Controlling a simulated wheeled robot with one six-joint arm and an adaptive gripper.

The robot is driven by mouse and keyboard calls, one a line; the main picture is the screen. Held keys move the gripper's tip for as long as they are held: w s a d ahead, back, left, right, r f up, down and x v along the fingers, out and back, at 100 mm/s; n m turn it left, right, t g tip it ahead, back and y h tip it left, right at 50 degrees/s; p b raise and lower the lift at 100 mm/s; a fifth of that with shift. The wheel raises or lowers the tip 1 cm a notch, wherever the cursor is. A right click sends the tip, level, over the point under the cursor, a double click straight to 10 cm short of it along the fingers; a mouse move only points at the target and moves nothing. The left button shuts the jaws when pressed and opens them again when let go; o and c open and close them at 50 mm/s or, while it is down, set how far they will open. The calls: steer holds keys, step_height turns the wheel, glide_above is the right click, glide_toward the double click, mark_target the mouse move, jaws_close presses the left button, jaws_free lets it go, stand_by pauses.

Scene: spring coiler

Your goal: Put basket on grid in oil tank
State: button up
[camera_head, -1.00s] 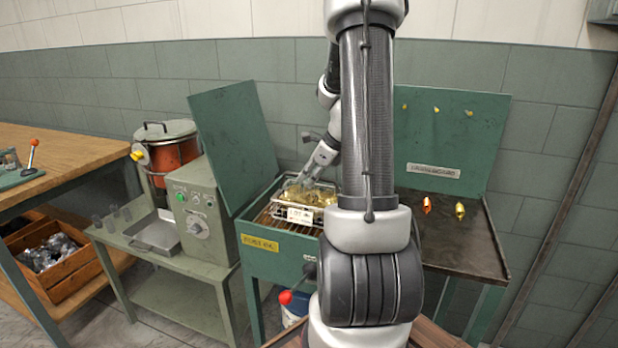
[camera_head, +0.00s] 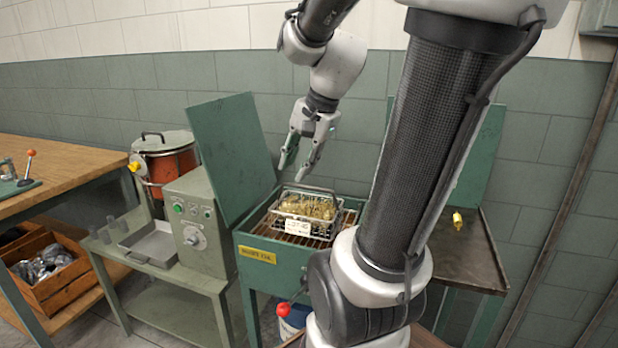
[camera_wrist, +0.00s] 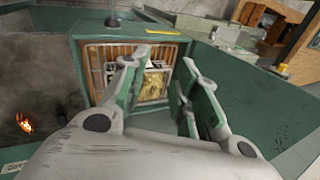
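The wire basket (camera_head: 298,226) holds yellowish pieces and has a white label on its front. It sits on the wire grid (camera_head: 272,219) inside the green oil tank (camera_head: 270,277), with its handle raised at the back. My gripper (camera_head: 300,168) is above the basket, apart from it, with fingers spread and nothing between them. In the wrist view my open gripper (camera_wrist: 158,95) points at the basket (camera_wrist: 156,83), which is partly hidden by a finger. The grid (camera_wrist: 98,65) shows around it there.
The tank's open lid (camera_head: 232,150) stands up at its left. A grey control box (camera_head: 192,222) and an orange pot (camera_head: 170,170) are farther left. A dark metal tray table (camera_head: 465,258) is at the right, partly hidden by my arm.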

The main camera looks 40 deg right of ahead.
steer(key=s+a+n+h, duration=0.1)
steer(key=s+a+n, duration=0.3)
steer(key=s+n, duration=0.5)
steer(key=n, duration=0.4)
steer(key=shift+a+r+n+h, duration=0.25)
steer(key=shift+n+h, duration=0.05)
steer(key=shift+c, duration=0.5)
